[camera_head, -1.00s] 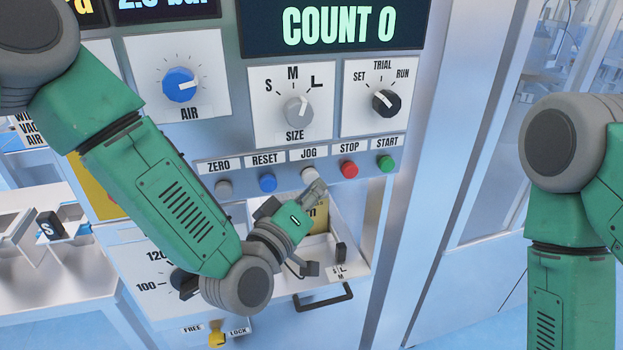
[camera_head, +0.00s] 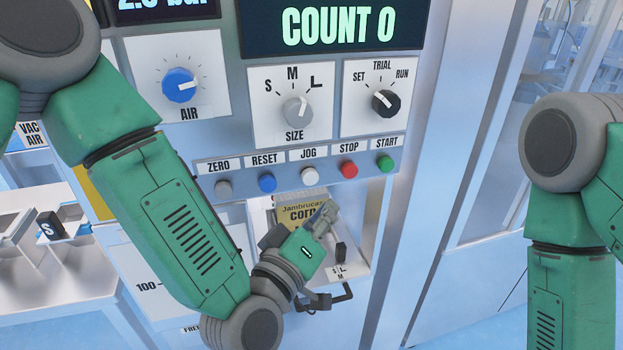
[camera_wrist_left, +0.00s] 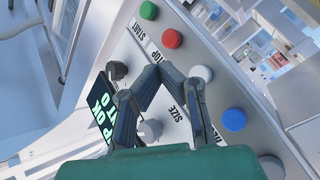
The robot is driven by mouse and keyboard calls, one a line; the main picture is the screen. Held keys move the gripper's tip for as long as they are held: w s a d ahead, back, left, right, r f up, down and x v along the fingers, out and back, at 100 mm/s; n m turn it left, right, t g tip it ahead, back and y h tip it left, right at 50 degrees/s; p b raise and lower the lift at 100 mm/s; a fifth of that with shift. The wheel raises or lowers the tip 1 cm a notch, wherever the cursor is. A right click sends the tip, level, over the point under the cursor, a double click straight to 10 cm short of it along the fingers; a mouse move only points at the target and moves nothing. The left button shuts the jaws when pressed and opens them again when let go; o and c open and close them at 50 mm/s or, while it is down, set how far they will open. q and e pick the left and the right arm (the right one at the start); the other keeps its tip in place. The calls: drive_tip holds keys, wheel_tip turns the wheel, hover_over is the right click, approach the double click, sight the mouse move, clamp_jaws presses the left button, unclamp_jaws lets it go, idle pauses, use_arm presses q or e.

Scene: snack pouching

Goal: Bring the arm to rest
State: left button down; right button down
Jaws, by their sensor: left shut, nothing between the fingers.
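My left gripper (camera_head: 327,213) is shut and empty. In the head view it is below the row of buttons and in front of the open compartment with the corn pouch (camera_head: 297,211), covering part of it. In the left wrist view the gripper's fingertips (camera_wrist_left: 154,72) come together in front of the tilted control panel, apart from the buttons as far as I can tell. My right arm stands at the right edge of the head view; its gripper is out of the picture.
The panel carries a white JOG button (camera_head: 309,174), a red STOP button (camera_head: 349,170) and a green START button (camera_head: 385,163). Above them are the SIZE knob (camera_head: 297,111) and the mode knob (camera_head: 386,103).

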idle(0.4)
use_arm(q)
drive_tip(key=s+a+f+m+g+y+b, duration=0.1)
drive_tip(key=s+a+f+g+b, duration=0.2)
drive_tip(key=f, duration=0.6)
drive_tip(key=s+a+f+m+g+y, duration=0.1)
drive_tip(key=s+a+f+g+y, duration=0.15)
drive_tip(key=a+f, duration=0.45)
drive_tip(key=s+a+f+m+g+y+b, duration=0.1)
drive_tip(key=s+a+f+g+b, duration=0.15)
drive_tip(key=f, duration=0.85)
drive_tip(key=s+a+f+m+g+y+b, duration=0.1)
drive_tip(key=s+a+f+g+y, duration=0.1)
drive_tip(key=s+a+f+g, duration=0.2)
drive_tip(key=s+a+f+g+y+b, duration=0.2)
drive_tip(key=s+a+f+g, duration=0.2)
drive_tip(key=s+a+f, duration=0.5)
drive_tip(key=s+a, duration=0.3)
drive_tip(key=s, duration=0.3)
drive_tip(key=shift+a+m, duration=0.25)
drive_tip(key=shift+m, duration=0.15)
drive_tip(key=shift+w, duration=0.1)
idle(1.2)
